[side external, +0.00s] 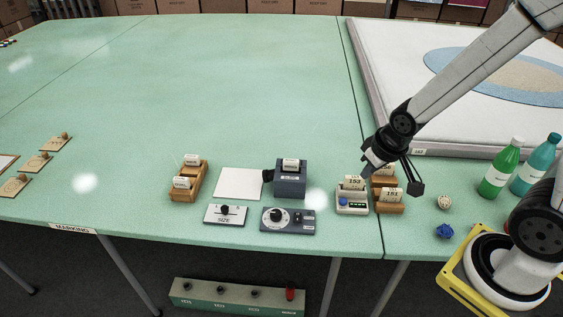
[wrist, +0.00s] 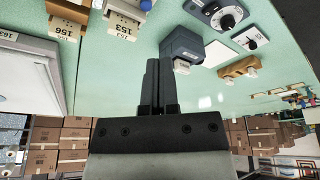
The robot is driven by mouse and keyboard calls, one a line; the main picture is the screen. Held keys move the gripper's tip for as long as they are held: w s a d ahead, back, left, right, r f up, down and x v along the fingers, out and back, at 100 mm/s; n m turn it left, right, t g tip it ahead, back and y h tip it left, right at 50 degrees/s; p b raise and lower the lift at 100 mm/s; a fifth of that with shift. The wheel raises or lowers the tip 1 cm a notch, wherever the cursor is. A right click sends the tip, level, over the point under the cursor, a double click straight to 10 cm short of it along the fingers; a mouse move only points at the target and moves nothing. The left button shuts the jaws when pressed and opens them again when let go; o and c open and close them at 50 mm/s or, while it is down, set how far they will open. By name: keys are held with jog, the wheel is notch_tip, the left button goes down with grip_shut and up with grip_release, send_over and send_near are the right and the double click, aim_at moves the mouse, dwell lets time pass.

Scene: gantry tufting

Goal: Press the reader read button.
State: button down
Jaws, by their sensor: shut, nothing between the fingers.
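The reader (side external: 352,203) is a small whitish box with a dark display and small coloured buttons, near the front edge of the green table. A card marked 153 (side external: 355,182) stands at its back. In the wrist view, the reader (wrist: 141,5) is partly cut off at the top edge. Which of its buttons is the read button is too small to tell. My gripper (side external: 370,163) is shut and empty, above and behind the reader, apart from it. Its dark fingers (wrist: 159,75) lie together in the wrist view.
Wooden card holders (side external: 388,207) stand right beside the reader. A dark grey block device (side external: 290,182) and a dial panel (side external: 287,221) are to its left. Bottles (side external: 499,168) stand at the right. The table's middle is clear.

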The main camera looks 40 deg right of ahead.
aim_at(346, 202)
jog(key=w+d+f+m+t+y, duration=0.3)
jog(key=w+d+f+t, duration=0.1)
jog(key=w+f, duration=0.2)
jog(key=shift+w+m+t+y, duration=0.35)
jog(key=shift+m+t+y, duration=0.05)
jog(key=shift+f, duration=0.1)
jog(key=shift+f, duration=0.15)
dwell(0.4)
jog(key=shift+f, duration=4.25)
jog(key=shift+f, duration=0.85)
jog(key=shift+r, duration=0.15)
dwell(0.3)
jog(key=shift+r, duration=0.7)
